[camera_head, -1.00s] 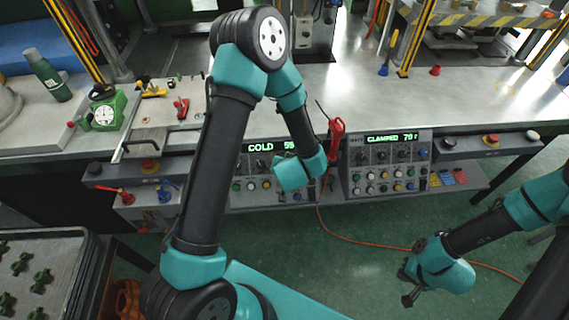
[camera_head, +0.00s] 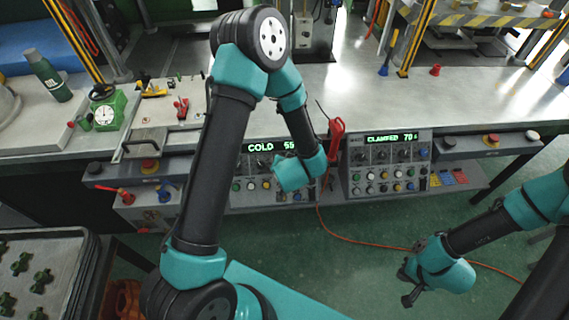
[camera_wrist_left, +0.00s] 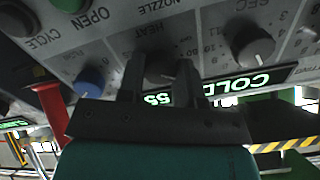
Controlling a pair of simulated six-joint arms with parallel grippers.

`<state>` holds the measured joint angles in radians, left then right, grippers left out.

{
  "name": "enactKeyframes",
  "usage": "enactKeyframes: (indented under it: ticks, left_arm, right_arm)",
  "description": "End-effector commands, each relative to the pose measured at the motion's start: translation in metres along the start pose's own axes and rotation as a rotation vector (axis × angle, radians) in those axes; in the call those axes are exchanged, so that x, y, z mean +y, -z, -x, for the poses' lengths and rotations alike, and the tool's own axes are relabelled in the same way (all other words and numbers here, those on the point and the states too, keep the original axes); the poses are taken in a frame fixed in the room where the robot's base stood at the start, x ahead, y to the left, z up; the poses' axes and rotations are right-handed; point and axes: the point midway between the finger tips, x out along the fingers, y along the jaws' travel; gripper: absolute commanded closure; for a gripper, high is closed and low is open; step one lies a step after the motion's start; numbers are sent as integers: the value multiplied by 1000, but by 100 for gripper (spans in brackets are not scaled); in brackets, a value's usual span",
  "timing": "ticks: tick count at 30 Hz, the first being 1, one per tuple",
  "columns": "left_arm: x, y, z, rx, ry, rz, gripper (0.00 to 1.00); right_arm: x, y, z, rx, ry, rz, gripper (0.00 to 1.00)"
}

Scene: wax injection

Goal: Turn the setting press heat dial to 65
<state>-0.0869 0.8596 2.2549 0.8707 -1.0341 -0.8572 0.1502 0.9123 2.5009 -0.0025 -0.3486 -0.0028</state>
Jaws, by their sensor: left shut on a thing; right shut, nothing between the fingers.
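The left control panel (camera_head: 239,198) has a green display (camera_head: 272,147) that reads COLD and about 55. In the left wrist view the panel is upside down, and its display (camera_wrist_left: 157,99) also shows 55. My left gripper (camera_wrist_left: 160,80) is shut on a dark round dial (camera_wrist_left: 160,67) beside the HEAT lettering; the fingers hide much of it and its pointer. In the head view my left wrist covers this gripper and dial. My right gripper (camera_head: 408,286) is shut and empty, low over the floor at the right, away from the panels.
A second panel (camera_head: 389,163) with a CLAMPED display stands to the right. A red-handled tool (camera_head: 336,128) is between the panels. An orange cable (camera_head: 365,243) crosses the floor.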

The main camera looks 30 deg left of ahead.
Motion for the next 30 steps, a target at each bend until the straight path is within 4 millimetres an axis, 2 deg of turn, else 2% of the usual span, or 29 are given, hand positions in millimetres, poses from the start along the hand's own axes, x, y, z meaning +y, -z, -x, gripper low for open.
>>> enactKeyframes:
  ticks: [8, 30]
  left_arm:
    - [0, 0, 0, 1, 8, -177, 92]
    - [1, 0, 0, 0, 38, -818, 92]
  right_arm:
    - [0, 0, 0, 0, 0, 0, 100]
    - [0, 0, 0, 0, 0, 0, 100]
